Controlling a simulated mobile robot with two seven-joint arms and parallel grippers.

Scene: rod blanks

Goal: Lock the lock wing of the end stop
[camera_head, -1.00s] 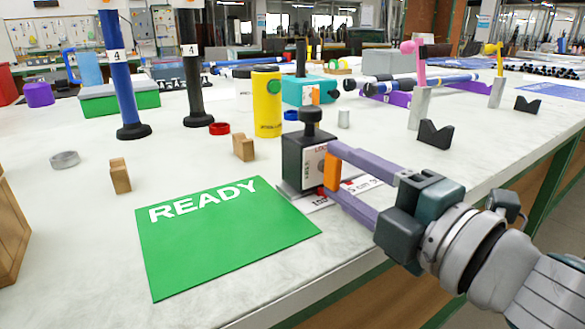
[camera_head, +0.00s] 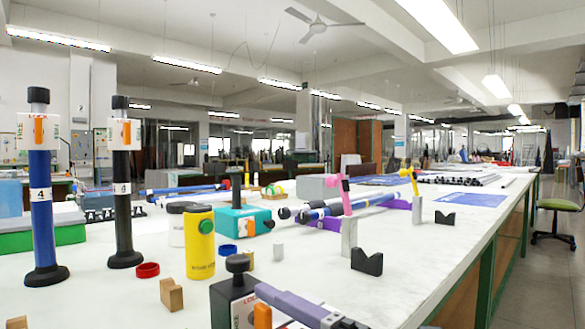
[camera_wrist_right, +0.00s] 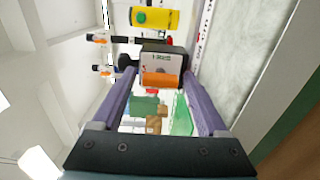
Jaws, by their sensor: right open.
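The end stop (camera_head: 228,302) is a dark block with a round black knob and a white label panel, at the bottom of the head view and cut off by its edge. Its orange lock wing (camera_head: 262,317) stands upright on the label face; in the wrist view the wing (camera_wrist_right: 160,79) lies across the space between my fingers. My right gripper (camera_wrist_right: 159,86) is open, its purple fingers on either side of the wing with visible gaps. In the head view only its upper finger (camera_head: 292,306) shows, near the block. My left gripper is not in view.
A yellow cylinder (camera_head: 200,243) and a teal box (camera_head: 240,220) with a black knob stand behind the end stop. Blue (camera_head: 41,205) and black (camera_head: 121,200) posts stand at left. A black V-block (camera_head: 367,261) sits at right.

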